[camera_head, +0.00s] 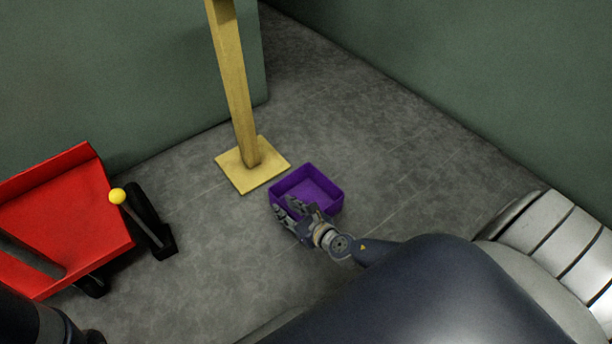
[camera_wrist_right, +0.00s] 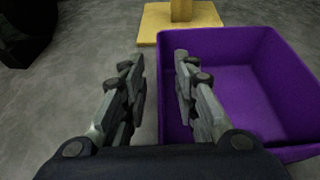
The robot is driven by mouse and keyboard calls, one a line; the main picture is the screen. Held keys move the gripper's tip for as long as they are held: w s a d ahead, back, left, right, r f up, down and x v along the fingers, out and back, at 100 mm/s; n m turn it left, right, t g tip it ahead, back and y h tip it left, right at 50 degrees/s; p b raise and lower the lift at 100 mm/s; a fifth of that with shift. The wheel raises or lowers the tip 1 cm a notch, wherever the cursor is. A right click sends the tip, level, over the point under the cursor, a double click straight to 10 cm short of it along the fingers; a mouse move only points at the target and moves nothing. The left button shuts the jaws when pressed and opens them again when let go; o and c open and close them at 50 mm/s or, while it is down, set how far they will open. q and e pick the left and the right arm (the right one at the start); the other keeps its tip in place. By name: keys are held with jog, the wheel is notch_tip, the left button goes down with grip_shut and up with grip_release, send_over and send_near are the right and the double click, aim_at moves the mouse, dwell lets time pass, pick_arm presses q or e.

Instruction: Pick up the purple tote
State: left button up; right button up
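The purple tote (camera_head: 322,187) is an open, empty box on the grey floor, just in front of the yellow post's base. My right gripper (camera_head: 284,205) is at the tote's near left side in the head view. In the right wrist view the tote (camera_wrist_right: 246,80) fills the right side. I cannot tell whether the right finger touches the tote. My left gripper is not in view.
A yellow post (camera_head: 237,90) on a square base (camera_head: 232,172) stands just behind the tote. A red cart (camera_head: 75,215) with a yellow-knobbed lever (camera_head: 118,196) stands at the left. Green walls (camera_head: 480,80) close off the back and right. The floor (camera_head: 215,260) between cart and tote is clear.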

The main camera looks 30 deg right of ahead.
jog(key=shift+x, duration=0.8)
jog(key=shift+c, duration=0.6)
grip_shut()
jog(key=shift+r, duration=0.2)
